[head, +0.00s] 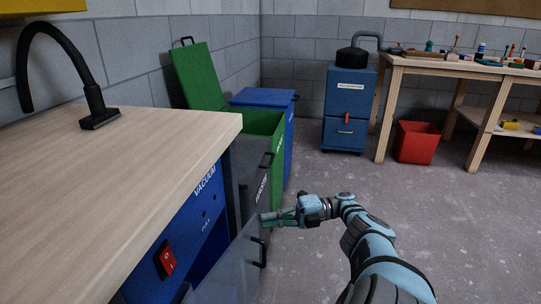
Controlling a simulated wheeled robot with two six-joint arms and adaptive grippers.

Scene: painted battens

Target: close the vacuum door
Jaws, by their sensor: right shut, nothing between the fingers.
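The vacuum cabinet (207,200) is the blue front under the wooden worktop, lettered VACUUM. Its grey door (232,262) stands open, swung out from the cabinet, with a black handle (261,252) on the face toward the right. The blue interior shows between door and cabinet. My right gripper (268,217) is shut and empty at the top outer corner of the door, above the handle. Its fingers point left. I cannot tell whether they touch the door. The door's lower part is cut off by the frame. My left gripper is not in view.
A red switch (166,259) is on the cabinet front. Dark grey, green (264,124) and blue bins stand just beyond the cabinet. A blue shop vacuum unit (345,105), a red bin (417,143) and a workbench (440,66) are at the back. The floor on the right is clear.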

